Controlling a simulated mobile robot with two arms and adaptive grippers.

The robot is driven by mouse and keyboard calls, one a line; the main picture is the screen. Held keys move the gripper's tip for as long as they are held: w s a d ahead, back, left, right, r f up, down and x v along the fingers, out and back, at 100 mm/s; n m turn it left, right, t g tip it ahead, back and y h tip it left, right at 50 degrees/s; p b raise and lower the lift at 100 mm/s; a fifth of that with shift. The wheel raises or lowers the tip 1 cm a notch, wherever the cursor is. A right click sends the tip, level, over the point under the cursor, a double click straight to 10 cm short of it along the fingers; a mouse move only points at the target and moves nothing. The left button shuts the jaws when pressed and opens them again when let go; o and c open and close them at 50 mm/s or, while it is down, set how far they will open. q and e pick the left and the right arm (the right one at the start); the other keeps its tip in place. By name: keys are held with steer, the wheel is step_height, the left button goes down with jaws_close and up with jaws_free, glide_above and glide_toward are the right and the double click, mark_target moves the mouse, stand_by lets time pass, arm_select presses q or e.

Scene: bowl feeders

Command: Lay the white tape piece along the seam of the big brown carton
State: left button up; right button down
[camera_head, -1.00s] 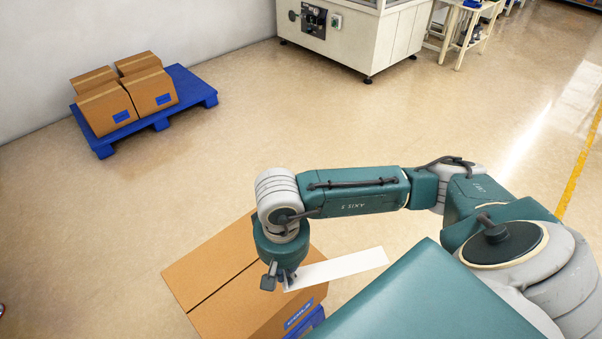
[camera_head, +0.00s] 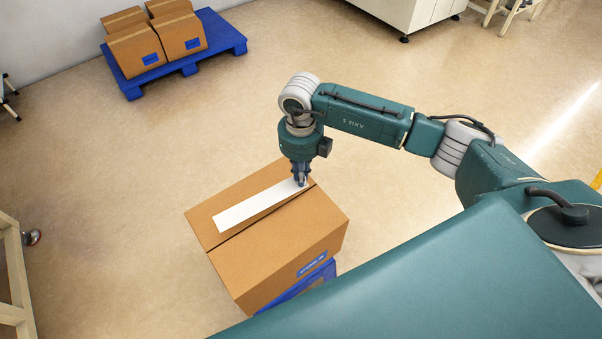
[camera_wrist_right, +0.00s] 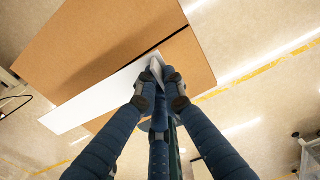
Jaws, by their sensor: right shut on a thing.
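The big brown carton (camera_head: 275,250) stands in the middle of the head view, with a dark seam (camera_head: 268,214) across its top. It also fills the upper part of the right wrist view (camera_wrist_right: 100,35). The white tape piece (camera_head: 250,208) is a flat strip above the carton top, beside the seam on its far side and roughly parallel to it. My right gripper (camera_head: 301,181) is shut on the strip's right end, near the carton's right edge. In the right wrist view the fingertips (camera_wrist_right: 157,78) pinch the tape (camera_wrist_right: 95,103). Whether the tape touches the carton is unclear. My left gripper is not in view.
The carton rests on a blue support (camera_head: 312,283). A blue pallet (camera_head: 222,44) with several smaller brown cartons (camera_head: 180,33) stands at the back left. A wooden frame (camera_head: 14,280) is at the left edge. The floor around the carton is mostly clear.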

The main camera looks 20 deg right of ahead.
steer(key=shift+f+b, duration=0.65)
steer(key=shift+f, duration=0.3)
steer(key=b, duration=0.3)
glide_above(301, 199)
step_height(301, 199, down, 5)
steer(key=shift+f, duration=0.1)
steer(key=shift+f+b, duration=0.65)
steer(key=shift+b, duration=0.1)
steer(key=shift+f+b, duration=0.25)
steer(key=shift+b, duration=0.05)
steer(key=c, duration=1.8)
jaws_free()
steer(key=shift+r, duration=0.25)
step_height(301, 199, up, 12)
steer(key=shift+f, duration=0.25)
